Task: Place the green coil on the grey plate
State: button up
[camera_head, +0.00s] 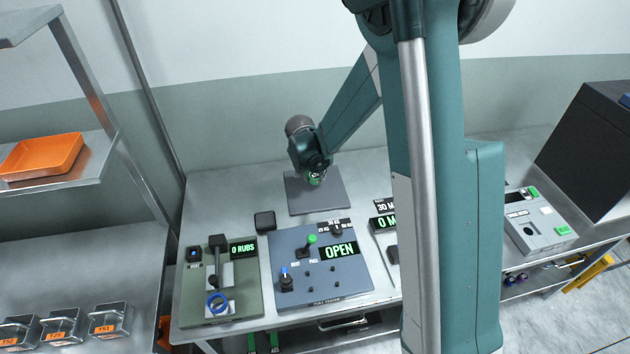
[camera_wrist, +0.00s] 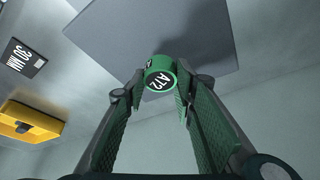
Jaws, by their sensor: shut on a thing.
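The green coil (camera_head: 315,179) shows at the end of my arm in the head view. In the wrist view the green coil (camera_wrist: 160,72) has a white "A72" label and sits between the fingertips of my gripper (camera_wrist: 161,92), which is shut on it. The grey plate (camera_head: 330,202) lies flat at the back of the steel table, and the coil appears over its upper part in the head view. The plate (camera_wrist: 110,35) fills the upper part of the wrist view, beyond the coil. I cannot tell whether the coil touches the plate.
A blue-grey panel (camera_head: 345,282) reading "OPEN" and a green-grey panel (camera_head: 246,300) reading "0 RUBS" stand in front of the plate. A small black block (camera_head: 265,221) lies left of it. A yellow object (camera_wrist: 30,122) shows in the wrist view. Bare table (camera_head: 228,195) lies left of the plate.

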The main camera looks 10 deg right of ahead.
aim_at(314, 177)
jog(key=shift+f, duration=1.7)
jog(key=shift+f, duration=0.25)
jog(key=o, duration=0.9)
jog(key=shift+c, duration=0.2)
jog(key=shift+r, duration=0.1)
jog(key=shift+r, duration=0.2)
jog(key=v, duration=1.1)
jog(key=shift+s+a+r, duration=0.2)
jog(key=shift+r, duration=0.15)
